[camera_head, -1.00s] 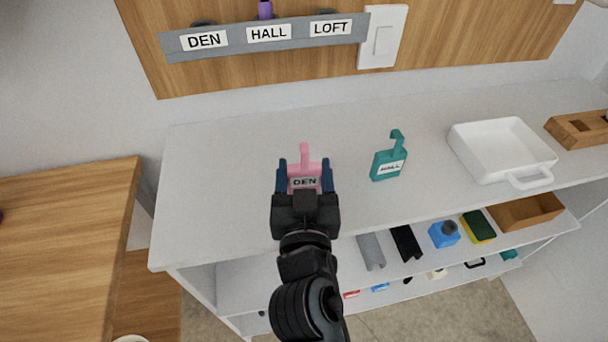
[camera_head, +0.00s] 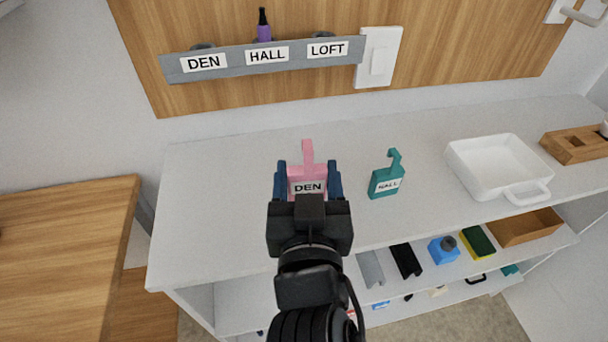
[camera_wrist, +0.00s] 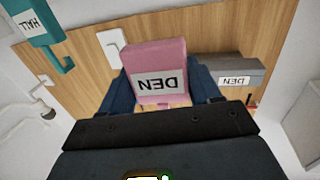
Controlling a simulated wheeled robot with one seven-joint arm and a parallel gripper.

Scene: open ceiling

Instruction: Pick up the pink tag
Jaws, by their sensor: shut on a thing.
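The pink tag (camera_head: 307,176), labelled DEN, has a hook at its top and is held upright between the two blue fingers of my gripper (camera_head: 307,182). In the wrist view the pink tag (camera_wrist: 157,68) fills the space between the fingers (camera_wrist: 160,92), its label upside down. My gripper is shut on it. Whether its lower edge touches the white counter (camera_head: 215,205) cannot be told.
A teal HALL tag (camera_head: 386,181) stands just right of my gripper. A white dish (camera_head: 480,178) and wooden block (camera_head: 572,146) are farther right. A grey rail (camera_head: 230,62) labelled DEN, HALL and LOFT is on the wall; a purple item (camera_head: 264,32) stands at HALL. The counter's left is clear.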

